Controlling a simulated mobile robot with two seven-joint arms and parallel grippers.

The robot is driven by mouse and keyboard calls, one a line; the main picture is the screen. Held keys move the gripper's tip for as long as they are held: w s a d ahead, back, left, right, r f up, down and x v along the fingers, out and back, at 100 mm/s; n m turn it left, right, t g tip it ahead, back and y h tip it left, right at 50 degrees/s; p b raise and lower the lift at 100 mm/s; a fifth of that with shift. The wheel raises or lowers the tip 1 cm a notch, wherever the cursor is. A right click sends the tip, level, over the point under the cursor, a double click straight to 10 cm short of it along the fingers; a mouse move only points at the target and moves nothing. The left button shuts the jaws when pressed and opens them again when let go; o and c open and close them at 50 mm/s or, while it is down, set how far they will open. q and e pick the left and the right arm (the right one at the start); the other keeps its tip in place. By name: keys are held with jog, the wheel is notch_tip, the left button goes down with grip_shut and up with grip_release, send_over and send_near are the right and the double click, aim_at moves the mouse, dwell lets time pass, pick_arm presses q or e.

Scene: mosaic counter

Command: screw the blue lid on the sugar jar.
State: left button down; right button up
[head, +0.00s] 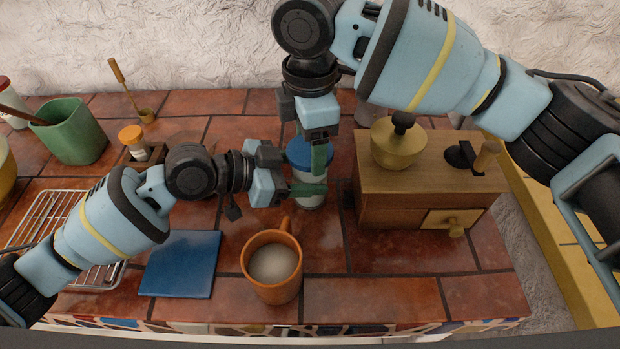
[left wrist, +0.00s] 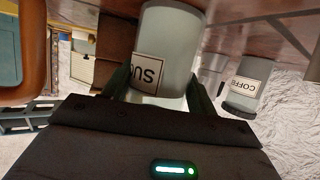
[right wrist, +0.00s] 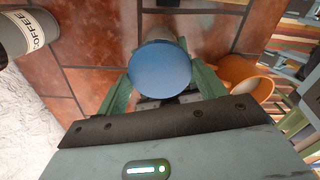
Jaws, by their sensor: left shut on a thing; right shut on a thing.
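The sugar jar (head: 308,176) stands upright on the tiled counter; its label, partly hidden, shows in the left wrist view (left wrist: 165,45). My left gripper (head: 308,190) is shut on the jar's body from the left, one finger on each side. The blue lid (head: 298,150) sits at the jar's top; it also shows from above in the right wrist view (right wrist: 160,78). My right gripper (head: 316,150) comes from above and is shut on the lid, fingers on opposite sides. The lid hides the jar's rim, so I cannot tell how tightly it sits.
A wooden coffee grinder (head: 425,190) stands close on the right. An orange mug (head: 285,290) stands in front, with a blue mat (head: 180,264) and a wire rack (head: 40,225) to its left. A coffee jar (left wrist: 245,85) stands nearby. A green pot (head: 72,135) is at the back left.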

jog(key=shift+m, duration=0.5)
jog(key=o, duration=1.1)
jog(key=shift+r, duration=0.1)
jog(key=shift+r, duration=2.2)
jog(key=shift+c, duration=0.4)
